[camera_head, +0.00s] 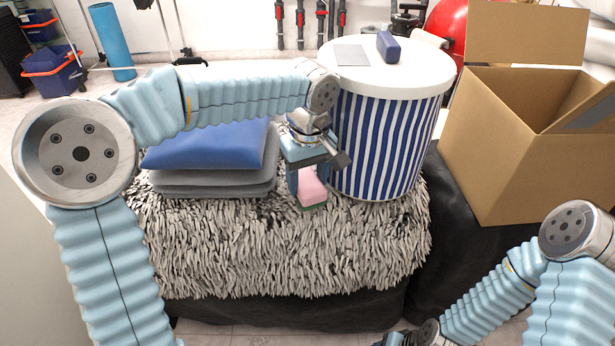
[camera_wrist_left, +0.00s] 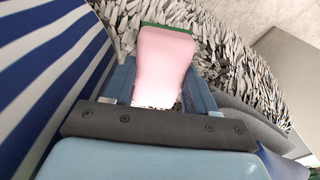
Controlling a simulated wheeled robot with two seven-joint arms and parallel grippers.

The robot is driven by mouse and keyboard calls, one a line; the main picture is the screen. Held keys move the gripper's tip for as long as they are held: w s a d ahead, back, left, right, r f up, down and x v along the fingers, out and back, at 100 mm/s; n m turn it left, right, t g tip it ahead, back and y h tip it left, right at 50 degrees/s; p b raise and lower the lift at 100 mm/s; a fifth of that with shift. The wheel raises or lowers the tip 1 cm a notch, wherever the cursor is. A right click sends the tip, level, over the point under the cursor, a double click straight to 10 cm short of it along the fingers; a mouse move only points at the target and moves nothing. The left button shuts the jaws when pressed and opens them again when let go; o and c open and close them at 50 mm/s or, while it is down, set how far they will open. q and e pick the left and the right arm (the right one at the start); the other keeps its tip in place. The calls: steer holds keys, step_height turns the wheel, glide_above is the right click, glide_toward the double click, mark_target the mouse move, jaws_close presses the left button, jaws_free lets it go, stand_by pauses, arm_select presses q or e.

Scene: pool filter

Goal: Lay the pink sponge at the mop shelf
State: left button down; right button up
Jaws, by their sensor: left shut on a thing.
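The pink sponge (camera_head: 312,187) has a green edge and shows just below my left gripper (camera_head: 306,178) in the head view. My left gripper is shut on the sponge, which also fills the middle of the left wrist view (camera_wrist_left: 163,60), between the two fingers. The sponge hangs over the shaggy black-and-white rug, close to the striped round bin. My right gripper (camera_head: 402,339) is at the bottom edge of the head view, mostly cut off, and its fingers cannot be made out. I cannot make out which thing is the mop shelf.
A blue-and-white striped bin (camera_head: 385,140) stands right beside my left gripper. Folded blue and grey cloths (camera_head: 215,180) lie to its left on the shaggy rug (camera_head: 290,250). An open cardboard box (camera_head: 500,150) stands at the right. The rug's front part is clear.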

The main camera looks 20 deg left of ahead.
arm_select(q)
steer(key=shift+f, duration=0.15)
steer(key=shift+c, duration=1.7)
jaws_free()
